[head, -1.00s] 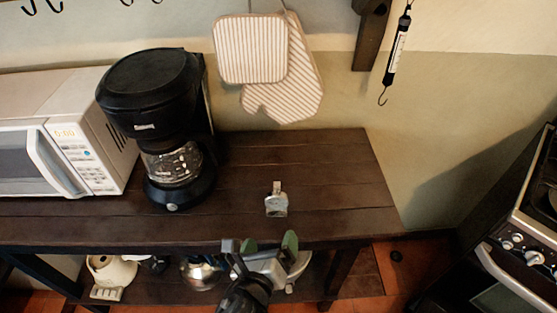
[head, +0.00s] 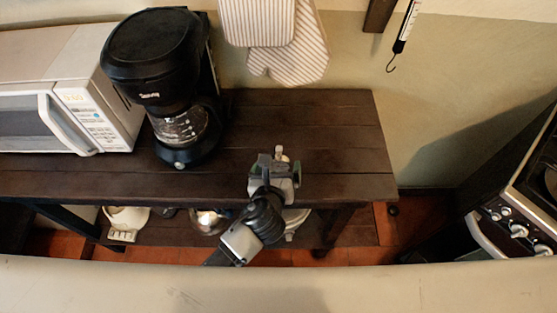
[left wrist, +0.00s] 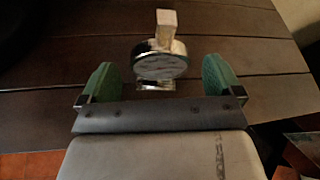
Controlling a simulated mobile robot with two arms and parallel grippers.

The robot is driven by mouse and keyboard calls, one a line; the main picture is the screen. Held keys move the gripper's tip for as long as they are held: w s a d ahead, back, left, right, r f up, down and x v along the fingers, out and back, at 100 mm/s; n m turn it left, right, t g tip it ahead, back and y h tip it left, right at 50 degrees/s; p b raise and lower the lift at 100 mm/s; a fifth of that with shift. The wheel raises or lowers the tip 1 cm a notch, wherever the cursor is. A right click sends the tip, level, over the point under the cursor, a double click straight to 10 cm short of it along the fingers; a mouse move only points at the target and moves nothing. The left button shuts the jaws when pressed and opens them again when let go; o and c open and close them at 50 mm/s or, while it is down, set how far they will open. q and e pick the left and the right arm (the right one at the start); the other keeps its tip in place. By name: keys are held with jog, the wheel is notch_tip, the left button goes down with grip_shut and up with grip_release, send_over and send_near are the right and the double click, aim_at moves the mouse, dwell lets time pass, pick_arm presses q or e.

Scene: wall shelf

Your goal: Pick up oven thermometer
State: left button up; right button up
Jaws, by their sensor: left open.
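The oven thermometer (left wrist: 160,63) is a small round metal dial with a pale block-like tab on top. It stands on the dark wooden shelf top (head: 340,130). In the left wrist view it shows between and just beyond the green finger pads of my left gripper (left wrist: 158,82). The pads are apart, with a gap on each side of the dial. In the head view my left gripper (head: 275,170) covers most of the thermometer, and only its tip (head: 279,153) shows. I cannot tell whether the pads touch it. My right gripper is not in view.
A black coffee maker (head: 160,70) and a white microwave (head: 75,100) stand left on the shelf. Striped oven mitts (head: 300,50) hang on the wall behind. A stove (head: 520,200) stands at the right. The shelf right of my gripper is clear.

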pick_arm(q)
jog(key=x, duration=0.2)
jog(key=shift+w+d+f, duration=0.1)
jog(key=shift+w, duration=0.2)
jog(key=c, duration=1)
